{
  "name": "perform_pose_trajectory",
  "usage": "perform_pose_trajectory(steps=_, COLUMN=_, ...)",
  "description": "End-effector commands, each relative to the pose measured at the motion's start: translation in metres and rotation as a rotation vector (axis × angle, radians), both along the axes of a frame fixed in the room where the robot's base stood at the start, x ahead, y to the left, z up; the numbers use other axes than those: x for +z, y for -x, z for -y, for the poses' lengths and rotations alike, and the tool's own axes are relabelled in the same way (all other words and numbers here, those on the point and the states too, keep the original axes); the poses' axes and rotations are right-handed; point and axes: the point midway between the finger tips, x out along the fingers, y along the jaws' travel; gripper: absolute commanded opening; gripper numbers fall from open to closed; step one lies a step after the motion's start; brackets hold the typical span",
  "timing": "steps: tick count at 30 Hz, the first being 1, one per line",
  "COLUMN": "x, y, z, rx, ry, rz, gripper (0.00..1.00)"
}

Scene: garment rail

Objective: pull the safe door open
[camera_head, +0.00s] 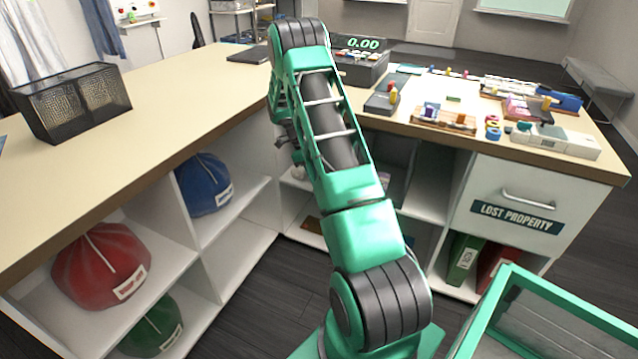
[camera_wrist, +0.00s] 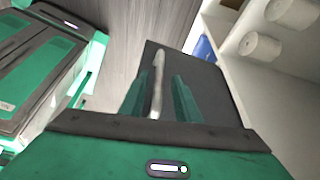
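A dark grey panel, seemingly the safe door (camera_wrist: 215,90), fills the middle of the wrist view beside white shelving. A pale metal bar handle (camera_wrist: 158,65) stands out in front of it. My gripper (camera_wrist: 161,82) has its two green fingers on either side of this handle. The fingers are apart, and a narrow gap shows between the handle and each finger, wider on the right. In the head view my arm covers the area under the counter, so the safe and the fingertips are hidden there.
White rolls (camera_wrist: 260,47) and a blue item (camera_wrist: 203,48) are on shelving right of the door in the wrist view. A lost-property drawer (camera_head: 518,205) is at right.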

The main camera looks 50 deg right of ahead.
Motion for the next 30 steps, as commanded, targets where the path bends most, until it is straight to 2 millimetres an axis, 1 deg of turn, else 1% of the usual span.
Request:
perform_pose_trajectory(steps=9, x=0.054, y=-0.025, z=-0.009, rx=0.002, ry=0.004, rz=0.003, gripper=0.3)
perform_pose_trajectory(steps=12, x=0.068, y=-0.03, z=-0.011, rx=0.001, ry=0.003, rz=0.003, gripper=0.3)
perform_pose_trajectory(steps=15, x=0.078, y=-0.035, z=-0.013, rx=0.002, ry=0.003, rz=0.001, gripper=0.3)
perform_pose_trajectory(steps=21, x=0.087, y=-0.038, z=-0.015, rx=0.0, ry=0.002, rz=0.0, gripper=0.3)
perform_pose_trajectory(steps=30, x=0.087, y=-0.038, z=-0.015, rx=0.0, ry=0.002, rz=0.0, gripper=0.3)
